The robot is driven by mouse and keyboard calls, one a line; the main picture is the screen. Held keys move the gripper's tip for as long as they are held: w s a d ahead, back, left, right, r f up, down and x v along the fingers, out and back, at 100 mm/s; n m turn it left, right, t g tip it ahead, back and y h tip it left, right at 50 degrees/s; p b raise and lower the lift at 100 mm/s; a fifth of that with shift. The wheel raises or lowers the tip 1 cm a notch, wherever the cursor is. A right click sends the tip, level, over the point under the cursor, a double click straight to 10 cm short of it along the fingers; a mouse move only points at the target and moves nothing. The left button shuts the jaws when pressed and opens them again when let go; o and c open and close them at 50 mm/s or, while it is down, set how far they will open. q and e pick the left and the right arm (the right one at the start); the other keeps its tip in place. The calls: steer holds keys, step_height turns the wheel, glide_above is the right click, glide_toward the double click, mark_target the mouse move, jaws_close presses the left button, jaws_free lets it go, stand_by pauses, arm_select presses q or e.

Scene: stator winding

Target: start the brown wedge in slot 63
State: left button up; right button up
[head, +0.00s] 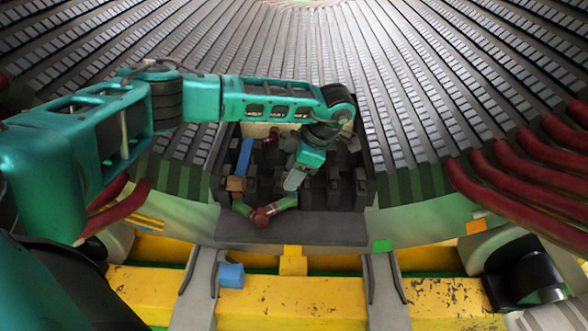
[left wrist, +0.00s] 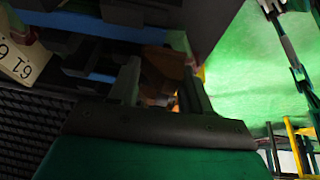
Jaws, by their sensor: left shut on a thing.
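My left gripper (head: 293,181) reaches down into the dark tray, its fingertips partly hidden in the head view. In the left wrist view my left gripper (left wrist: 163,85) is shut on a brown piece (left wrist: 165,66), which looks like the brown wedge. That held piece cannot be made out in the head view. A separate brown block (head: 236,184) is in the tray, left of the gripper, at the near end of a blue strip (head: 244,155). A pale tag reading 61 (left wrist: 17,58) shows at the left of the wrist view. I cannot pick out slot 63. My right gripper is not in view.
The dark tray (head: 292,229) has upright dividers around the gripper. A red-and-green tool (head: 263,216) lies at its front. Ribbed slots (head: 410,90) spread behind. Red curved tubes (head: 520,185) stand at the right. A small blue block (head: 231,276) sits near the yellow beams (head: 290,300).

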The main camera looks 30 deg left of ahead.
arm_select(q)
steer(key=shift+f+b, duration=0.5)
steer(key=shift+f, duration=0.45)
steer(key=shift+f+b, duration=0.3)
steer(key=shift+f, duration=0.3)
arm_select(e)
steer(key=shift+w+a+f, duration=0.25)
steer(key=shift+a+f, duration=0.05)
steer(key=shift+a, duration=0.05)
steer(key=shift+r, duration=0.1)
arm_select(q)
steer(key=shift+f, duration=0.1)
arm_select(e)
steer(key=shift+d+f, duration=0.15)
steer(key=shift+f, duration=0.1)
arm_select(q)
steer(key=shift+w+a+b, duration=0.45)
steer(key=shift+w+b, duration=0.2)
steer(key=shift+w, duration=0.1)
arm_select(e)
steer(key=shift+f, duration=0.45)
arm_select(q)
steer(key=o, duration=1.1)
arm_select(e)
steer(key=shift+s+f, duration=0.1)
